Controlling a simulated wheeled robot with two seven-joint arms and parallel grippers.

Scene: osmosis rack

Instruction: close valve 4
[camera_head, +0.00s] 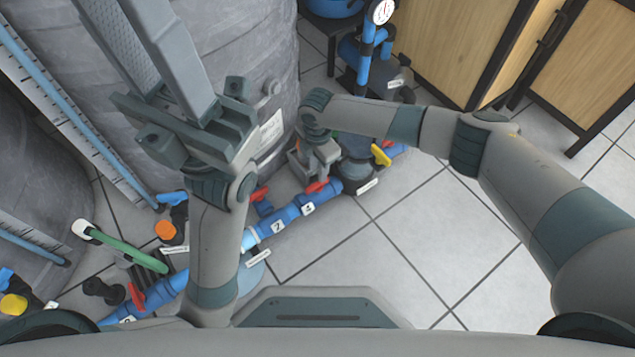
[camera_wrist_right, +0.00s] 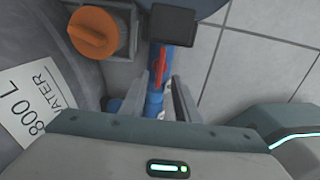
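Valve 4 is on the blue pipe, beside the label "4" (camera_head: 308,208). The red handle (camera_head: 317,186) nearest that label lies just below my right gripper (camera_head: 318,160). In the right wrist view a red handle (camera_wrist_right: 160,62) runs roughly along the blue pipe (camera_wrist_right: 154,103), ahead of my right gripper (camera_wrist_right: 168,85). Its two fingers stand apart with nothing between them that I can see held; contact with the handle cannot be told. My left gripper (camera_head: 145,40) is raised over the grey tank, its fingertips near or past the top edge, so its opening is unclear.
Another red handle (camera_head: 259,194) sits left on the same pipe, and a third (camera_head: 137,296) lower left. An orange knob (camera_wrist_right: 92,32) is close to the right gripper. Grey tanks (camera_head: 240,40) stand left; wooden cabinets (camera_head: 440,45) stand at the back right. Tiled floor (camera_head: 400,250) is clear.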

